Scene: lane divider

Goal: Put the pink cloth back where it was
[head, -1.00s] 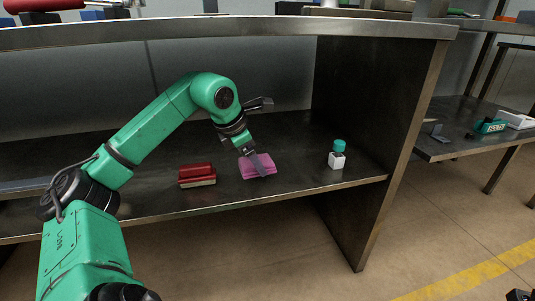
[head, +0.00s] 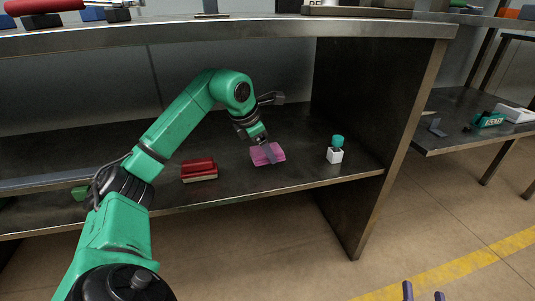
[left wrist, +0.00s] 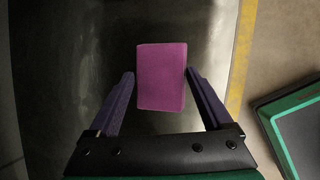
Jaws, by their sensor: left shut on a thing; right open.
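A side panel (head: 375,150) closes the shelf's right end.

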